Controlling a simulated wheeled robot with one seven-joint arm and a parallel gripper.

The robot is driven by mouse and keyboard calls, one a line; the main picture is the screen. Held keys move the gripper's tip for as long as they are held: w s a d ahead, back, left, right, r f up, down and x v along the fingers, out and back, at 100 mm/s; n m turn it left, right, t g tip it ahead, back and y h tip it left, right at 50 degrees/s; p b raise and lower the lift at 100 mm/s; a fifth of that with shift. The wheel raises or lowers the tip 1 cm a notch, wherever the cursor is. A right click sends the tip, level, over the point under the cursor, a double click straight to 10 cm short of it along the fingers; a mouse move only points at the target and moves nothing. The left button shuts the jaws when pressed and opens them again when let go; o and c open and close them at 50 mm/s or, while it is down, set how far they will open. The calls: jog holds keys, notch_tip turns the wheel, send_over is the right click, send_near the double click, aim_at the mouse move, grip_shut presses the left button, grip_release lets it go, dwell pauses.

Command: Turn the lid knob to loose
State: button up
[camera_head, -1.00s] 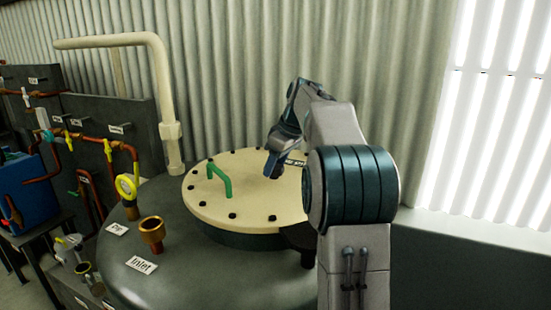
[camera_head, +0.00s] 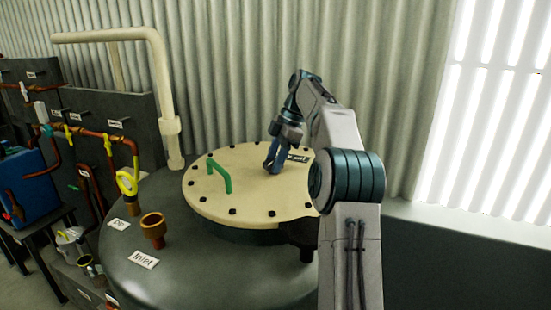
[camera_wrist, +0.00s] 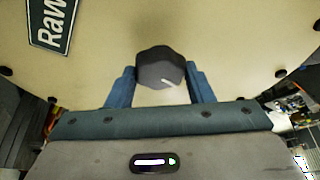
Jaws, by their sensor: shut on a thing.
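The lid knob (camera_wrist: 160,68) is dark, with a white mark on its face, and stands on the cream lid (camera_wrist: 235,35). In the wrist view the white mark points to the lower right. My gripper (camera_wrist: 161,82) has its two blue fingers on either side of the knob and is shut on it. In the head view my gripper (camera_head: 277,168) points down at the lid (camera_head: 215,208), right of the green handle (camera_head: 219,176), and the knob cannot be made out there.
A label (camera_wrist: 50,22) lies on the lid beside the knob. Dark bolts ring the lid's edge. A brass inlet funnel (camera_head: 153,229) and a yellow gauge (camera_head: 127,183) stand on the tank left of the lid. A cream pipe (camera_head: 160,90) rises behind. Corrugated wall closes the back.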

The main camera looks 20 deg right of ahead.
jog(key=shift+r+n, duration=0.1)
jog(key=shift+n, duration=0.6)
jog(key=o, duration=1)
jog(key=shift+c, duration=0.2)
